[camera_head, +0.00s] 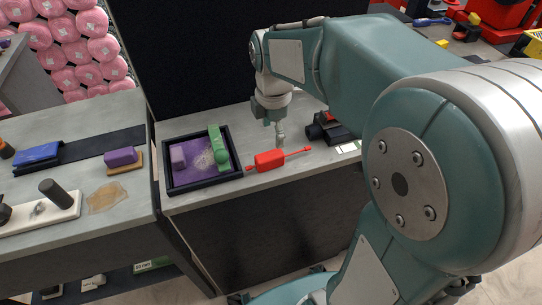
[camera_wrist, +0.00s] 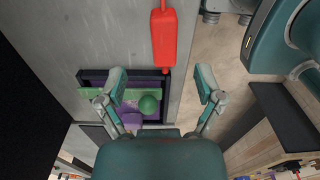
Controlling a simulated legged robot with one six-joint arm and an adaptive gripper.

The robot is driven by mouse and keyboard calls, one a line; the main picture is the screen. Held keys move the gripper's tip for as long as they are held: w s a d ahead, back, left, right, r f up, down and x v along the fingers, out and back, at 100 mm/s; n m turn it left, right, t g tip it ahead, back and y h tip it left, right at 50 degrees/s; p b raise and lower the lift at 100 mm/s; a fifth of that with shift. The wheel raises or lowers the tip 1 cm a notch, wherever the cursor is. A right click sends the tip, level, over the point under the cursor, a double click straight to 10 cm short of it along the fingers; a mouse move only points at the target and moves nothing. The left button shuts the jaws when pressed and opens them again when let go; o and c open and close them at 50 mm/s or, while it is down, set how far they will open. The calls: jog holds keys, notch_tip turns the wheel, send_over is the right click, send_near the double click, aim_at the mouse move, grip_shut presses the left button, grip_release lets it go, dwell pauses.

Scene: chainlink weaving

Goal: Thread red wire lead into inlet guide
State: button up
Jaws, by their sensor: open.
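The red wire lead (camera_head: 270,160) lies on the grey worktop, a thick red body with a thin stem pointing right. In the wrist view the red lead (camera_wrist: 163,38) shows at the top, beyond the fingertips. My gripper (camera_head: 280,136) points down just above and behind the lead. In the wrist view its two fingers (camera_wrist: 161,84) are spread wide with nothing held between them. A black-rimmed tray (camera_head: 206,187) stands left of the lead, with a green part (camera_head: 219,150) and a purple block (camera_head: 178,158) in it. I cannot tell which part is the inlet guide.
A black device (camera_head: 330,129) stands right of the gripper on the worktop. A separate bench at left holds a blue item (camera_head: 37,155), a purple block (camera_head: 120,157) and a white board (camera_head: 40,212) with dark cylinders. A dark panel (camera_head: 210,55) rises behind the worktop.

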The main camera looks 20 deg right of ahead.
aim_at(270, 154)
jog(key=shift+f, duration=0.8)
jog(key=shift+a+f, duration=0.25)
jog(key=shift+f, duration=0.35)
jog(key=f, duration=0.4)
jog(key=shift+s+a+f, duration=0.2)
jog(key=shift+s+f, duration=0.05)
jog(key=shift+d+f, duration=0.2)
jog(key=shift+d, duration=0.1)
jog(key=shift+a, duration=0.25)
grip_shut()
